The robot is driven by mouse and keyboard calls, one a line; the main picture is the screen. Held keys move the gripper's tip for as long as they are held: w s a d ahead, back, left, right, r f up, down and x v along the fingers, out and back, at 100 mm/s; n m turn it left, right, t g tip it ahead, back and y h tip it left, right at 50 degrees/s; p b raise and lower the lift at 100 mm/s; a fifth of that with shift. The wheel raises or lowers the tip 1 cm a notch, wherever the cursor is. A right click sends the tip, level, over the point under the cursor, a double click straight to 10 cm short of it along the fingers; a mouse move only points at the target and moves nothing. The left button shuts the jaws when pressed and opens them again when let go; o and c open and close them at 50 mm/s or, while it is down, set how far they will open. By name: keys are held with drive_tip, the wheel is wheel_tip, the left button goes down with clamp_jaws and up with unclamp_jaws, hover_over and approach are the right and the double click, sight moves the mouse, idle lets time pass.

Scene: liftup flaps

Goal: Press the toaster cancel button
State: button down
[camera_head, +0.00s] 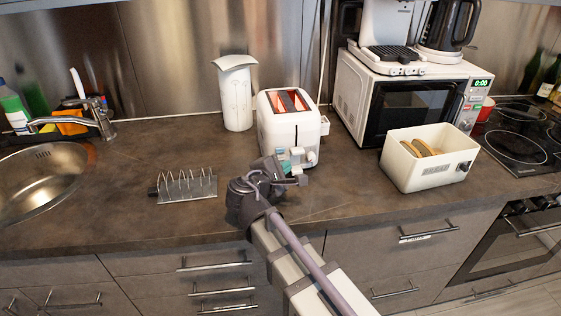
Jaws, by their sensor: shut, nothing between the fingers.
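The white toaster (290,125) stands on the brown counter in the middle of the view, with two slots on top that show orange-red inside. Small light and teal buttons show low on its front face, partly hidden by my gripper (290,172). I cannot tell which of them is the cancel button. My gripper is shut and empty, close in front of the toaster's lower front. I cannot tell whether it touches a button.
A metal toast rack (187,187) stands left of my gripper. A cream bread bin (421,173) with bread slices is at right, in front of the microwave (400,105). A white canister (237,95) stands behind left. The counter (110,205) is clear at front left.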

drive_tip(key=shift+w+a, duration=0.15)
drive_tip(key=shift+w, duration=0.25)
idle(0.4)
idle(0.4)
drive_tip(key=shift+s+d, duration=0.25)
drive_tip(key=shift+s, duration=0.55)
drive_tip(key=shift+s, duration=0.1)
drive_tip(key=shift+s+d, duration=0.25)
drive_tip(key=shift+s, duration=0.55)
drive_tip(key=shift+s+d, duration=0.25)
drive_tip(key=shift+s, duration=0.5)
drive_tip(key=shift+s+d, duration=0.25)
drive_tip(key=shift+s, duration=0.55)
